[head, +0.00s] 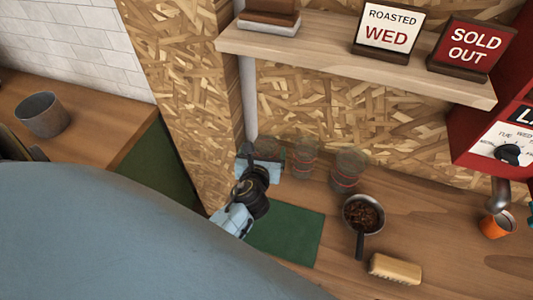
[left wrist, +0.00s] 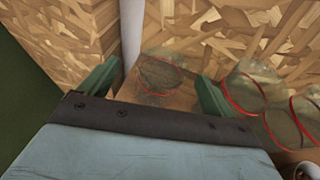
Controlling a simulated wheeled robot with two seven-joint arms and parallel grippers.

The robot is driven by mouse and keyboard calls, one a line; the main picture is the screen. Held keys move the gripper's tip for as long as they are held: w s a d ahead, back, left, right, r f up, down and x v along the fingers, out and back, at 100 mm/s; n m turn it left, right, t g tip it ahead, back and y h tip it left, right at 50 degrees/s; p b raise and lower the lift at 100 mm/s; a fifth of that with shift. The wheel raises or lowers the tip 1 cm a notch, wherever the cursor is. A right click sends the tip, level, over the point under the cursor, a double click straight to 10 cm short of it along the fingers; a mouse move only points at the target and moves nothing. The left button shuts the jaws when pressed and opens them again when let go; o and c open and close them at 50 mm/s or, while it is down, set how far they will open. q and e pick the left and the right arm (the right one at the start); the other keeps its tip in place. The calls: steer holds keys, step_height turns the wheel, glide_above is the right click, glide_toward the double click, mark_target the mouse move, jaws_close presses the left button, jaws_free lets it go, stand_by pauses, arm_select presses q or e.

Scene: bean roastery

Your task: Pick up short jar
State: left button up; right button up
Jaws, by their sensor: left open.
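Several clear glass jars with red rings stand near the back wall on the wooden counter. The leftmost jar (left wrist: 160,73) shows in the left wrist view between and beyond my gripper's two fingers; in the head view it is faint and partly behind my gripper. A middle jar (head: 304,158) and a right jar (head: 347,172) stand to its right. I cannot tell for certain which one is the short jar. My left gripper (head: 260,162) is open and empty, with its green fingers spread in the left wrist view (left wrist: 153,88). My right gripper is out of view.
A green mat (head: 285,235) lies in front of the jars. A pan of beans (head: 362,214), a wooden brush-like block (head: 395,268) and an orange cup (head: 495,225) are to the right. A shelf (head: 350,62) overhangs the back; an OSB pillar (head: 195,80) stands left.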

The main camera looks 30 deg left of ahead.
mark_target(268, 138)
arm_select(q)
steer(key=x, duration=0.6)
steer(key=shift+w+d+r, duration=0.1)
steer(key=shift+w+d, duration=0.05)
steer(key=shift+d, duration=0.1)
steer(key=c, duration=1.1)
steer(key=shift+r, duration=0.1)
steer(key=shift+c, duration=0.2)
